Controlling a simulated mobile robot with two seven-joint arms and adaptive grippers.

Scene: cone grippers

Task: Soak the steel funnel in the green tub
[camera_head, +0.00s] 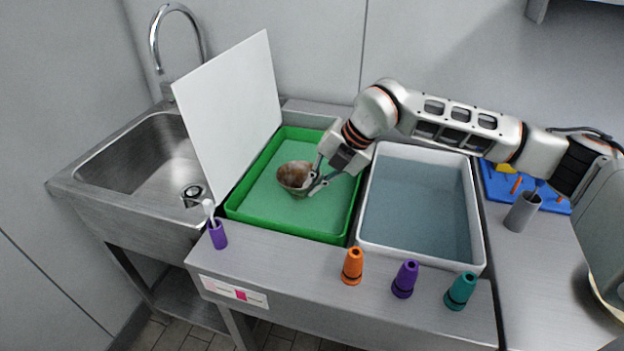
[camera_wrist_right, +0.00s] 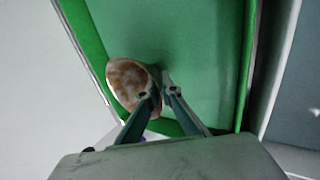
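The funnel (camera_head: 293,175), a bowl-like piece with brown stains over grey, is inside the outline of the green tub (camera_head: 234,206). Its mouth faces up, slightly tilted. I cannot tell how far its lower end dips into the green-looking liquid. My right gripper (camera_head: 316,184) reaches in from the right, with its fingertips at the funnel's right side. In the right wrist view the fingers (camera_wrist_right: 158,88) are close together on the rim of the funnel (camera_wrist_right: 128,82), with its wall between them. The green tub (camera_wrist_right: 92,50) lies below. My left gripper is not in view.
A white tub (camera_head: 476,215) with bluish liquid stands right of the green one. A white upright panel (camera_head: 232,115) borders it on the left, beside the sink (camera_head: 130,150). Orange (camera_head: 352,266), purple (camera_head: 405,278) and teal (camera_head: 461,290) cones line the front edge. A purple holder (camera_head: 217,234) stands front left.

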